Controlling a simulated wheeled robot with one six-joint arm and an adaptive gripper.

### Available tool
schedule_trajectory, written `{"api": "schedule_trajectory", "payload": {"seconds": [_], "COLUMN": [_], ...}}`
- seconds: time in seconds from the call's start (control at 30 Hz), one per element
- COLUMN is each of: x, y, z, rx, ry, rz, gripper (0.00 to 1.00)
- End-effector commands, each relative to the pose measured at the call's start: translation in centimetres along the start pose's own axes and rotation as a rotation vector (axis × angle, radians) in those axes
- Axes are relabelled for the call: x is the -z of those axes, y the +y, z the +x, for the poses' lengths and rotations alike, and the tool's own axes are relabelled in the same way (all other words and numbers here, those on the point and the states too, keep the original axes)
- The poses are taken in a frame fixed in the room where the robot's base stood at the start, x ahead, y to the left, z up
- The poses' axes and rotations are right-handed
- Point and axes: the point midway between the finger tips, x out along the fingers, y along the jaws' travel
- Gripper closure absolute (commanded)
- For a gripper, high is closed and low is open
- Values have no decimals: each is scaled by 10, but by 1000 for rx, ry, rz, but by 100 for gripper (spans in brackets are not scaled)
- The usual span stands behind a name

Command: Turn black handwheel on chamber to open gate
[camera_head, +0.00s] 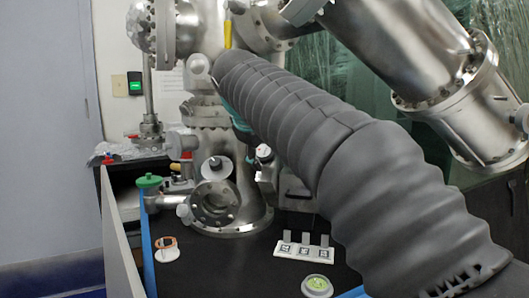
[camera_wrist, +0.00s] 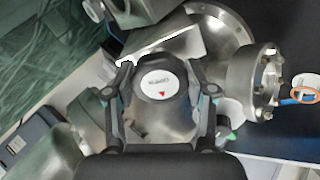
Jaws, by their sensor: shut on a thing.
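The black handwheel (camera_wrist: 146,108) shows in the wrist view as a dark round knob with a white face label and a red triangle. My gripper (camera_wrist: 160,69) has one finger on each side of it and is shut on it. The steel chamber (camera_head: 203,145) stands upright on the black table behind the arm. The gate itself cannot be made out.
A white holder with square markers (camera_head: 304,252) and a round green-topped dish (camera_head: 317,286) sit on the black table. A white disc with an orange ring (camera_head: 167,250) lies at left. A green-capped fitting (camera_head: 149,181) sticks out left. Steel tubes crowd the upper right.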

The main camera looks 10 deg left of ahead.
Motion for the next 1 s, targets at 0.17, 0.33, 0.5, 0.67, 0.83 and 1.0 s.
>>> {"api": "schedule_trajectory", "payload": {"seconds": [0.17, 0.33, 0.5, 0.67, 0.83, 1.0], "x": [0, 0, 0, 0, 0, 0], "y": [1, 2, 2, 2, 2, 3], "z": [-1, -1, -1, -1, -1, -1], "rx": [-1, 0, 1, 2, 3, 3], "ry": [2, 2, 2, 1, 1, 0], "rz": [-165, -326, -487, -639, -800, -961], "gripper": [80, 80, 80, 80, 80, 80]}}
